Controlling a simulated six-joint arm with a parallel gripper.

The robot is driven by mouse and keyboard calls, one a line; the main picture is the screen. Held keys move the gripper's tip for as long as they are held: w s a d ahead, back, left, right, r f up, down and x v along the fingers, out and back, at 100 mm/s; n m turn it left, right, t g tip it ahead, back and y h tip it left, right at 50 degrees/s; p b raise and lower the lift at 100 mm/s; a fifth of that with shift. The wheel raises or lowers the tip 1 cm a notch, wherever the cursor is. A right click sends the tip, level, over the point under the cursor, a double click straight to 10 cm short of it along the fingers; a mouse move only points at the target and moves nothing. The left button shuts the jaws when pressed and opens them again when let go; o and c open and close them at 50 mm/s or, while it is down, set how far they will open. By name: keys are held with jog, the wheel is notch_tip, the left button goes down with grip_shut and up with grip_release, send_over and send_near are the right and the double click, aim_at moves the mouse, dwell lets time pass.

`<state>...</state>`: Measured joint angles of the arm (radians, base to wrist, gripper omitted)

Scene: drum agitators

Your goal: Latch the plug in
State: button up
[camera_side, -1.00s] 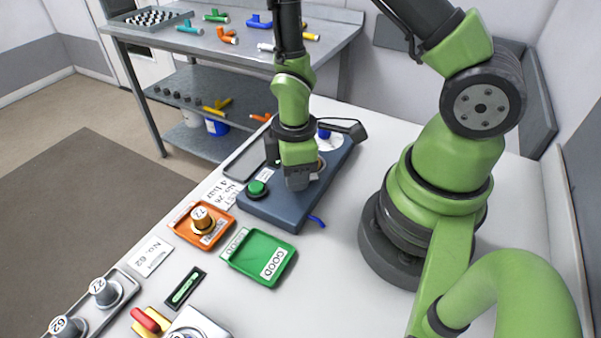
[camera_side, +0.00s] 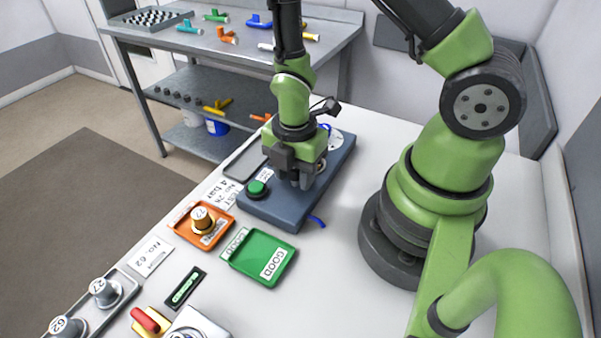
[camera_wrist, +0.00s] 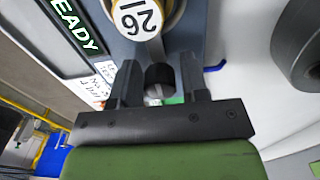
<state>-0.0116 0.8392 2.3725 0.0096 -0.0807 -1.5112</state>
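A plug with a white cap marked 26 (camera_wrist: 137,18) and a brass-coloured rim sits at the top of the wrist view, on the blue-grey test box (camera_side: 258,209). A short black knob (camera_wrist: 159,80) shows just below it, between the fingers of my gripper (camera_wrist: 158,82). Gaps show on both sides of the knob, so my fingers look open around it and not clamped. In the side view my gripper (camera_side: 297,180) points down low over the box, behind the green button (camera_side: 257,188). It partly hides the plug and the knob there.
A READY display (camera_wrist: 75,25) shows beside the plug. An orange tray (camera_side: 181,233) holds a brass plug (camera_side: 203,221). An empty green GOOD tray (camera_side: 250,271) lies nearby. A grey tray (camera_side: 128,279) with capped plugs is at the front left.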

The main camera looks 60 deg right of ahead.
jog(key=shift+r, duration=3.05)
